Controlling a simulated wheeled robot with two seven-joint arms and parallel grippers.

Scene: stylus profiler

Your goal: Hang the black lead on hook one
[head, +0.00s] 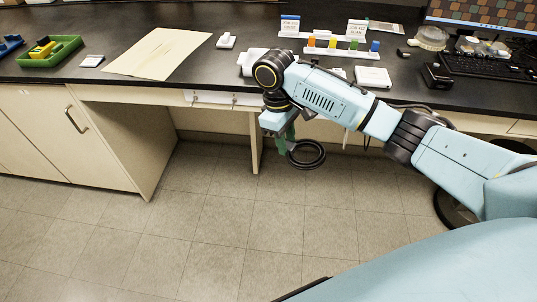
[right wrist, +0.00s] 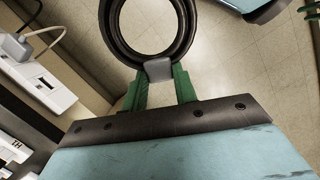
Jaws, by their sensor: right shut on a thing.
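The black lead (head: 306,154) is a round coil, hanging in front of the bench above the floor. My right gripper (head: 289,141) points down and is shut on the edge of this coil. In the right wrist view the green fingers (right wrist: 160,86) close on a grey piece at the rim of the black coil (right wrist: 189,30). The coil is clear of the bench and touches nothing else that I can see. I cannot make out hook one in either view. My left gripper is not in view.
The black bench top (head: 110,50) holds a green tray (head: 50,52), a tan sheet (head: 158,52), a rack of coloured items (head: 334,48) and a keyboard (head: 490,68). Small fittings (head: 196,98) sit on the drawer front. A white panel with a grey plug (right wrist: 40,83) is at left.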

